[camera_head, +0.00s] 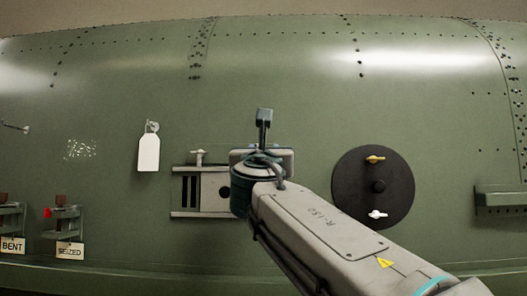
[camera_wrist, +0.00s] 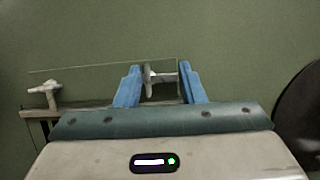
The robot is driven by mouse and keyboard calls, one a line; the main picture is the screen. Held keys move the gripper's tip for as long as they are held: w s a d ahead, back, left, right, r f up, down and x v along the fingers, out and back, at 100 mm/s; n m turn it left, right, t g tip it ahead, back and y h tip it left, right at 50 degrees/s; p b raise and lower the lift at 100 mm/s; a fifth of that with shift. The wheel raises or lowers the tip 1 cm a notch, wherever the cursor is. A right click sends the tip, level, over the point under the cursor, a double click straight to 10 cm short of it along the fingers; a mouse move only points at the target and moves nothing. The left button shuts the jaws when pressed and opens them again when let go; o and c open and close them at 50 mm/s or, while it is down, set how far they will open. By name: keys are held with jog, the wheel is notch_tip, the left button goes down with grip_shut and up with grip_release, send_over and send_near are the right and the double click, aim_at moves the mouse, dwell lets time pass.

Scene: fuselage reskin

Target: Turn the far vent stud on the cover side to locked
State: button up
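The vent panel (camera_head: 207,213) is set in the green fuselage, with dark slots at its left and a plate with a round hole beside them. One pale T-shaped stud (camera_head: 198,154) stands at its upper left edge; it also shows at the left of the wrist view (camera_wrist: 43,91). A second pale stud (camera_wrist: 160,78) stands between the two blue fingers of my gripper (camera_wrist: 163,80). The fingers look open around it, with small gaps at the sides. In the head view my wrist hides this stud and the fingers.
A black disc (camera_head: 348,200) with a yellow and a white handle is right of the vent; its edge shows in the wrist view (camera_wrist: 306,105). A white tag (camera_head: 149,153) hangs at the left. Brackets with BENT (camera_head: 13,246) and SEIZED (camera_head: 70,250) labels are lower left.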

jog(key=shift+f+m, duration=0.1)
jog(key=shift+m, duration=0.3)
jog(key=shift+a+f+m+g+h+b, duration=0.1)
jog(key=shift+m+g+h+b, duration=0.2)
jog(key=shift+m+h, duration=0.95)
jog(key=shift+d+f+m+g+h+b, duration=0.1)
jog(key=shift+m+g+h+b, duration=0.3)
jog(key=shift+m, duration=1.6)
jog(key=shift+a+f+m+g+h+b, duration=0.1)
jog(key=shift+m+g+h+b, duration=0.1)
jog(key=shift+m+h, duration=1.1)
jog(key=shift+m+y, duration=0.35)
jog(key=shift+m, duration=0.1)
jog(key=o, duration=1)
